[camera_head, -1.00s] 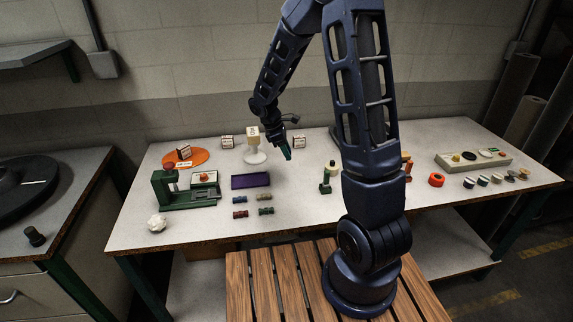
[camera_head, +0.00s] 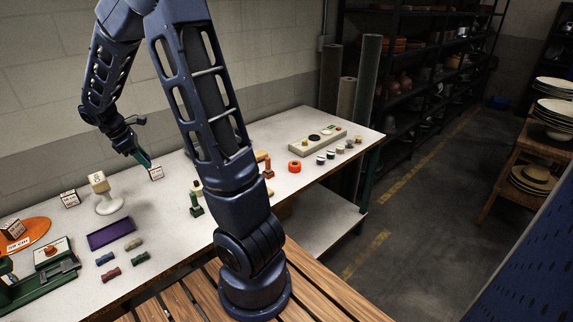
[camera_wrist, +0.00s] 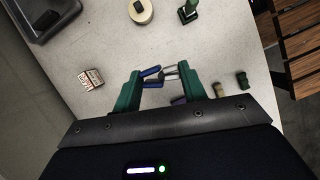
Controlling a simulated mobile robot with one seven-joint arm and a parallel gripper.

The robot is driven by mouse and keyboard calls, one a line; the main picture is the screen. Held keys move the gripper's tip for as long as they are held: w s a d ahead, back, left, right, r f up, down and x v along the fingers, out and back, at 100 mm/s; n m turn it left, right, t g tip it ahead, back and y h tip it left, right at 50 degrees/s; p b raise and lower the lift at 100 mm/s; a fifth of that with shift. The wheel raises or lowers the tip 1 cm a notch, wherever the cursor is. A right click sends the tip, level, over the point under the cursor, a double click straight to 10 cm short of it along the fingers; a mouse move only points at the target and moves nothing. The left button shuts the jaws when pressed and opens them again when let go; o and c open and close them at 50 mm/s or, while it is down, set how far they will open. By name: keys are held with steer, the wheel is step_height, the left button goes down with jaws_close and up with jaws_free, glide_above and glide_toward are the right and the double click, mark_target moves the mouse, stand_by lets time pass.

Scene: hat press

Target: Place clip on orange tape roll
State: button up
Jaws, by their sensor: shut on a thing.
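My gripper (camera_wrist: 160,73) is shut on a small clip (camera_wrist: 152,72) with blue parts, held between its green fingertips. In the head view my gripper (camera_head: 143,158) hangs above the table, close to a small white labelled box (camera_head: 156,172); the clip is too small to make out there. The orange tape roll (camera_head: 294,167) lies on the right part of the table, to the right of my arm and well apart from the gripper. The wrist view shows a pale tape roll (camera_wrist: 133,14) with a dark piece on it.
A long pale tray (camera_head: 302,146) lies behind the orange roll, with several small rolls in a row to its right. A green stand (camera_head: 195,204) and an orange-red stand (camera_head: 268,168) are near my arm. A purple tray (camera_head: 110,233) and several small clips lie at left.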

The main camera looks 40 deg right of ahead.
steer(key=w+d+r+m+g, duration=0.1)
steer(key=d+m, duration=0.1)
steer(key=d, duration=0.6)
steer(key=w+d+m, duration=0.2)
steer(key=d, duration=0.6)
steer(key=r+m+g+y, duration=0.2)
steer(key=m+y, duration=0.2)
steer(key=m, duration=0.7)
glide_above(296, 165)
steer(key=w, duration=0.2)
steer(key=f, duration=1.9)
steer(key=shift+s+d+f, duration=0.15)
steer(key=shift+d+f, duration=0.05)
steer(key=shift+f, duration=0.1)
steer(key=shift+f, duration=0.15)
steer(key=o, duration=0.7)
steer(key=shift+o, duration=1.3)
